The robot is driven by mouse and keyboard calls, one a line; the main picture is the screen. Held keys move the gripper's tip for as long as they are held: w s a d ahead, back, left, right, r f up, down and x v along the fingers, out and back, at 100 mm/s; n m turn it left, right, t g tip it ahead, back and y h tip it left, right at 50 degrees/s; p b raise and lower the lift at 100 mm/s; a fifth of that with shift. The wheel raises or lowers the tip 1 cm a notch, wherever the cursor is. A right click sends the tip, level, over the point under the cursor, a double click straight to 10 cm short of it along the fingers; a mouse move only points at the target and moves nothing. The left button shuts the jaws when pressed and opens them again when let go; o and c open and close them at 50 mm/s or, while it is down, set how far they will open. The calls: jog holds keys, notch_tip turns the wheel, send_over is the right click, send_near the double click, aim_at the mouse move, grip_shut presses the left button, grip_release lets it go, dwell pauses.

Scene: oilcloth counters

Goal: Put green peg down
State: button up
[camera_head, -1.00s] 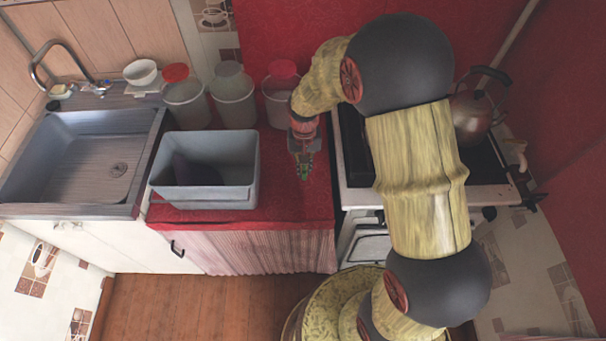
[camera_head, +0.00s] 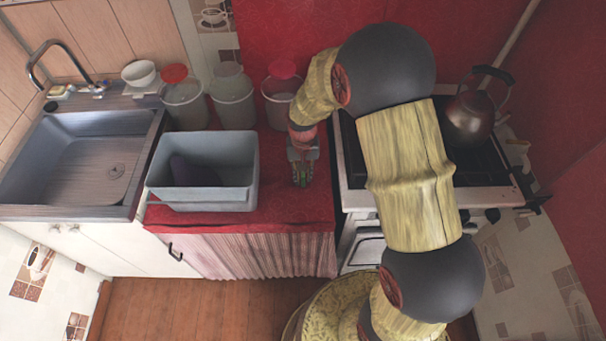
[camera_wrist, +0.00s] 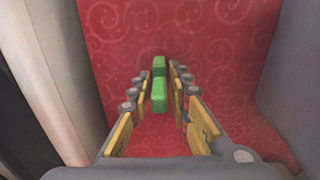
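The green peg (camera_wrist: 159,97) is on the red counter between the fingers of my gripper (camera_wrist: 160,88) in the wrist view. It shows as two green blocks in line, one behind the other; I cannot tell how they join. The fingers are parted, with a narrow strip of red showing on each side of the peg. In the head view, my gripper (camera_head: 302,177) points down at the counter's right part, and the peg (camera_head: 302,181) is a small green patch between its fingers. The peg's underside is hidden.
A grey-blue bin (camera_head: 205,200) stands left of my gripper on the red counter (camera_head: 280,215). Lidded jars (camera_head: 234,105) line the back. The stove (camera_head: 480,185) with a kettle (camera_head: 470,117) is close on the right. The sink (camera_head: 75,165) is at far left.

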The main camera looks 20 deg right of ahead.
jog(key=shift+o, duration=0.8)
notch_tip(320, 180, up, 12)
jog(key=p, duration=0.4)
jog(key=shift+r, duration=0.2)
jog(key=s+r+n+t, duration=0.1)
jog(key=s+r+t, duration=0.1)
jog(key=s+r, duration=0.65)
jog(key=s+r+n+t, duration=0.15)
jog(key=s+r, duration=0.35)
jog(key=r, duration=0.6)
jog(key=s+r+t, duration=0.2)
jog(key=s+r, duration=0.1)
jog(key=s, duration=0.6)
jog(key=shift+s+r+n, duration=0.15)
jog(key=shift+r+n, duration=0.15)
jog(key=shift+n, duration=0.15)
jog(key=shift+o, duration=0.5)
jog(key=shift+a, duration=0.1)
